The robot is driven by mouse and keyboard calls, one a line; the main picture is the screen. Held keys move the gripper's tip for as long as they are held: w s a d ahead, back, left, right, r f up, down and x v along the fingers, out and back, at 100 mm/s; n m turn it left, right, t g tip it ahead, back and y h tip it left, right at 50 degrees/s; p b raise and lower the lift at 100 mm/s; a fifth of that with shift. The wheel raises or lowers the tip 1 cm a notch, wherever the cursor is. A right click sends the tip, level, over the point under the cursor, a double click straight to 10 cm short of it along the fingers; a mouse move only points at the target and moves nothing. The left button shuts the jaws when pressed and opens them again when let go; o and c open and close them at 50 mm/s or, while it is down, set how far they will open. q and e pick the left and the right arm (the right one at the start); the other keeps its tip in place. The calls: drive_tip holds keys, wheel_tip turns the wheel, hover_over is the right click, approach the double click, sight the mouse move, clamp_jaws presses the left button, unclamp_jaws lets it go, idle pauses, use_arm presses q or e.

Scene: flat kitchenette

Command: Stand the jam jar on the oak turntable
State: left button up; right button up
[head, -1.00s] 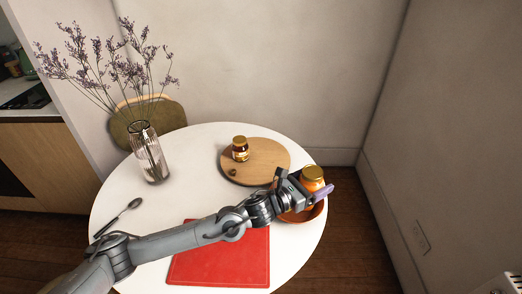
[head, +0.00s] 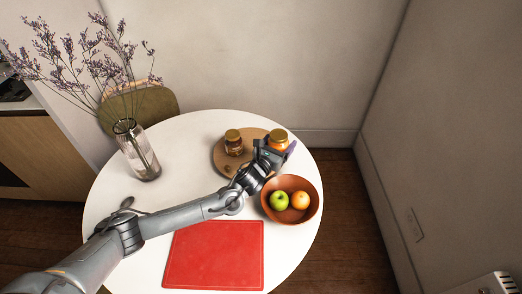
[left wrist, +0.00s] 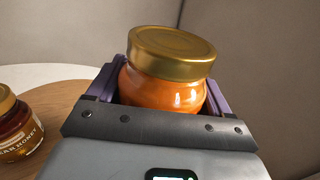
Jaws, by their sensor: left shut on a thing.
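The jam jar (head: 278,141), orange with a gold lid, is held between the purple fingers of my left gripper (head: 276,146). In the left wrist view the jar (left wrist: 165,85) is upright or nearly so between the fingers. The round oak turntable (head: 254,134) lies at the back of the table, and the jar appears at its right edge in the head view. I cannot tell whether the jar touches it. The turntable (left wrist: 62,110) also shows at the left of the wrist view. My right gripper is out of view.
A honey jar (head: 233,145) stands on the turntable, with a small dark item (head: 229,170) in front of it. A terracotta bowl (head: 312,209) holds a green apple and an orange fruit. A red mat (head: 214,255) lies in front; a glass vase (head: 139,152) stands left.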

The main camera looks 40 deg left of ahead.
use_arm(q)
drive_tip(key=a+f, duration=0.1)
drive_tip(key=a, duration=0.1)
drive_tip(key=a+f+b, duration=0.1)
drive_tip(key=a, duration=0.2)
drive_tip(key=a+f, duration=0.2)
drive_tip(key=shift+w+a, duration=0.15)
drive_tip(key=shift+a, duration=0.2)
drive_tip(key=shift+f+b, duration=1)
drive_tip(key=shift+f, duration=1.15)
drive_tip(key=o, duration=1.4)
drive_tip(key=shift+f, duration=0.2)
